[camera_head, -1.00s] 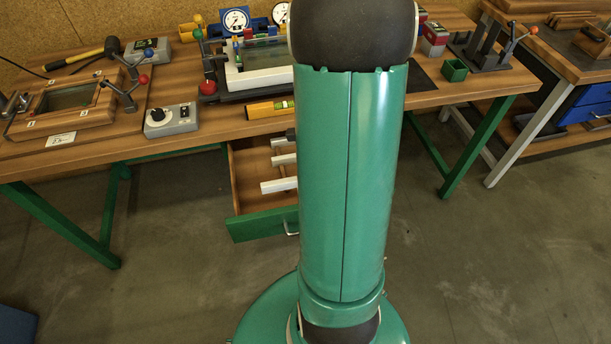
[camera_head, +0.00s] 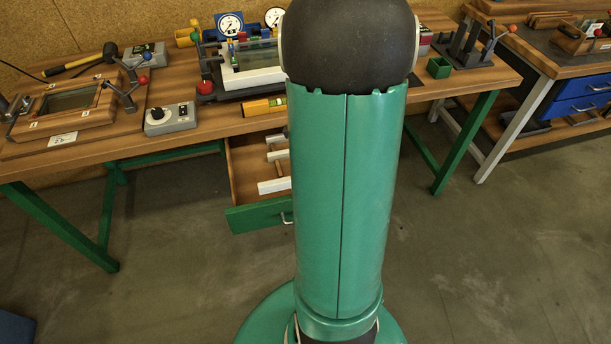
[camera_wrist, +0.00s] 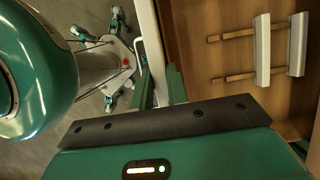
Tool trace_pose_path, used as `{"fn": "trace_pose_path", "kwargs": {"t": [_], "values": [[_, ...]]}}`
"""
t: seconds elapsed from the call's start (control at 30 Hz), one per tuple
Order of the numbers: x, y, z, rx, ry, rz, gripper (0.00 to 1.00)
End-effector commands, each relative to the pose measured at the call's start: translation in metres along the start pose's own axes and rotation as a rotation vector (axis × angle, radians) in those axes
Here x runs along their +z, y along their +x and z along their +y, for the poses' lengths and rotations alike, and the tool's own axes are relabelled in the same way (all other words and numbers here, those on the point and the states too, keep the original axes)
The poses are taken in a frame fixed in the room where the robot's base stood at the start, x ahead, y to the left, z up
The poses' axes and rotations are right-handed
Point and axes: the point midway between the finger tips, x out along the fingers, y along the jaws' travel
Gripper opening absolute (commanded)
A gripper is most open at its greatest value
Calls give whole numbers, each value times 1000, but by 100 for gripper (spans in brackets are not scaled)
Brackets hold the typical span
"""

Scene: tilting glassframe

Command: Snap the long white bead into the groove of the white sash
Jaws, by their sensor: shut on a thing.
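My gripper (camera_wrist: 166,88) shows in the wrist view at the drawer's front side, shut on a long white bead (camera_wrist: 146,28). The bead runs up the picture beside the drawer; my gripper's dark bar hides its lower end. In the head view, what seems to be this bead (camera_head: 273,186) shows over the front of the drawer, partly hidden by my arm. The white sash (camera_head: 254,78) sits in a fixture with glass on the bench, its right part behind my arm. Its groove is too small to make out.
The open drawer (camera_head: 262,216) holds two more white beads, a near one (camera_wrist: 263,50) and a far one (camera_wrist: 298,45), across wooden strips. A yellow level (camera_head: 262,107) lies at the bench edge. A wooden frame (camera_head: 72,118) and a grey dial box (camera_head: 170,118) stand left.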

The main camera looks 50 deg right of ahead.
Motion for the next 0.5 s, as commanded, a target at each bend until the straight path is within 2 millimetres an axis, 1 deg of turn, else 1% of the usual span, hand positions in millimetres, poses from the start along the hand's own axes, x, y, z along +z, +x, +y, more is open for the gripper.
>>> {"fn": "trace_pose_path", "kwargs": {"t": [0.5], "values": [[11, -27, 1, -3, 0, 0, 0]]}}
